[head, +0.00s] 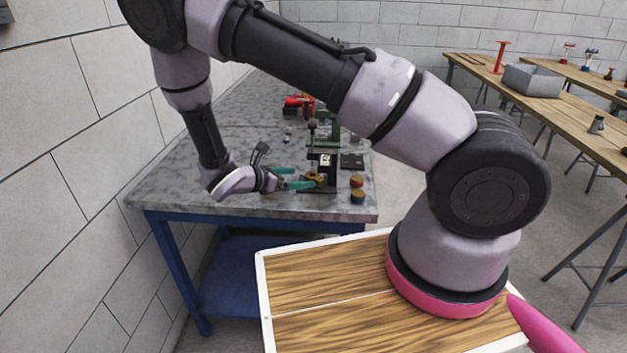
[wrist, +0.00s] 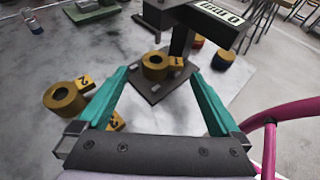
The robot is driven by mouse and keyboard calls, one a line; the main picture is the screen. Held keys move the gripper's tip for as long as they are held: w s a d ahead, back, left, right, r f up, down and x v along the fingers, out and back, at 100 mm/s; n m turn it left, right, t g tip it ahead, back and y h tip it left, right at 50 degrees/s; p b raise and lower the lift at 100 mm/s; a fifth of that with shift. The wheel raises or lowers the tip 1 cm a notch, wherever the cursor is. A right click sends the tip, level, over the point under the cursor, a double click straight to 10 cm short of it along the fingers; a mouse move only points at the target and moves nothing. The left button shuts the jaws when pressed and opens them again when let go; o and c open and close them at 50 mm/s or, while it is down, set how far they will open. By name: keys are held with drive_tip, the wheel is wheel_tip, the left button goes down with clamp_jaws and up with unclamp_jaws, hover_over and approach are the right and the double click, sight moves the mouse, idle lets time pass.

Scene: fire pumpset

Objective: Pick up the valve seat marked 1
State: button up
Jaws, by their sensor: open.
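The valve seat marked 1 (wrist: 153,68) is a brass-coloured ring with a yellow tag bearing a 1. It sits on the dark base plate of a stand (wrist: 160,88) in the wrist view. My gripper (wrist: 158,76) is open, with its teal fingers on either side of this ring in the picture. I cannot tell whether they touch it. A second brass ring, tagged 2 (wrist: 62,99), lies left of the left finger. Another yellow tag (wrist: 116,122) is partly hidden by that finger. In the head view, my gripper (head: 302,177) is low over the grey bench (head: 225,190).
The stand's dark upright and display head (wrist: 212,18) rise just beyond the ring. A red tool (head: 296,104) lies farther back. The bench's left front is clear.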

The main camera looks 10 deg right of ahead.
sight(311, 178)
drive_tip(key=x, duration=0.5)
drive_tip(key=shift+s+d+f, duration=0.15)
drive_tip(key=shift+f, duration=0.05)
drive_tip(key=shift+c, duration=0.3)
clamp_jaws()
